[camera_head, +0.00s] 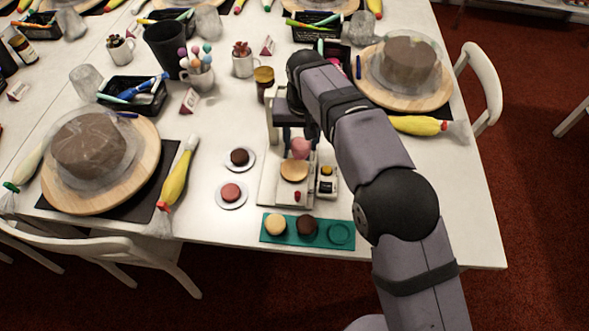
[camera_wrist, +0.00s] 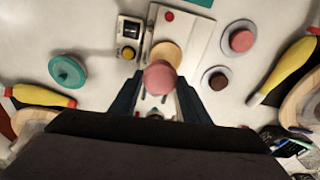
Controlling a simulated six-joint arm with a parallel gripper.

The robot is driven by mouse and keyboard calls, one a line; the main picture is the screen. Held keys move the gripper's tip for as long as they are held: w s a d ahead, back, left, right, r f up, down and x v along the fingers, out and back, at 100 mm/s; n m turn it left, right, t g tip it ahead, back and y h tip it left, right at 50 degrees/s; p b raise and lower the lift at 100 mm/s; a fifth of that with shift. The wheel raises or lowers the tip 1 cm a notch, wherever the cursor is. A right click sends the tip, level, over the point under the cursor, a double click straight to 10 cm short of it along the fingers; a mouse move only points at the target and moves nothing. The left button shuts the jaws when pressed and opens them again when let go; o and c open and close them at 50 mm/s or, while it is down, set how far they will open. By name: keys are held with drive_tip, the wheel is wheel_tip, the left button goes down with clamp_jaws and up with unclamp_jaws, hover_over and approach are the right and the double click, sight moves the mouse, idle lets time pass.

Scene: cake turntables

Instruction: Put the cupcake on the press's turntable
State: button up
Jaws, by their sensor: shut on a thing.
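The pink-topped cupcake (camera_head: 300,148) is between the fingers of my gripper (camera_head: 298,133), at the press. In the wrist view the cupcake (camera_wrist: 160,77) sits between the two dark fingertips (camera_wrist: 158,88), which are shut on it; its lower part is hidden. The press (camera_head: 272,190) is a pale frame on a light base with a red knob. Its turntable (camera_head: 293,172) is a round wooden disc, bare where it shows. In the wrist view the cupcake overlaps one edge of the turntable (camera_wrist: 167,49); I cannot tell whether they touch.
A small device with a yellow knob (camera_head: 326,182) stands right beside the press. Two small plates (camera_head: 230,203) with round sweets are left of it. A teal tray (camera_head: 264,230) with two sweets lies in front. A teal disc (camera_wrist: 67,70) shows in the wrist view.

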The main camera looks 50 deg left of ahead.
drive_tip(key=shift+s+a+r+n, duration=0.1)
drive_tip(key=shift+s+a+n, duration=0.1)
drive_tip(key=shift+a+n, duration=0.65)
drive_tip(key=shift+a+m, duration=0.15)
drive_tip(key=shift+m, duration=0.1)
drive_tip(key=p, duration=0.2)
hover_over(294, 168)
drive_tip(key=shift+s+d+f, duration=0.1)
drive_tip(key=shift+d+f, duration=0.1)
drive_tip(key=shift+f, duration=2.3)
drive_tip(key=shift+s+d+f, duration=0.1)
drive_tip(key=shift+d+f, duration=0.05)
drive_tip(key=shift+f, duration=2.35)
drive_tip(key=shift+f, duration=0.1)
drive_tip(key=o, duration=1)
drive_tip(key=shift+o, duration=0.2)
drive_tip(key=r, duration=0.4)
drive_tip(key=d+r+b, duration=0.1)
drive_tip(key=r, duration=0.3)
drive_tip(key=s+r+b, duration=0.1)
drive_tip(key=r, duration=0.3)
drive_tip(key=shift+d, duration=0.25)
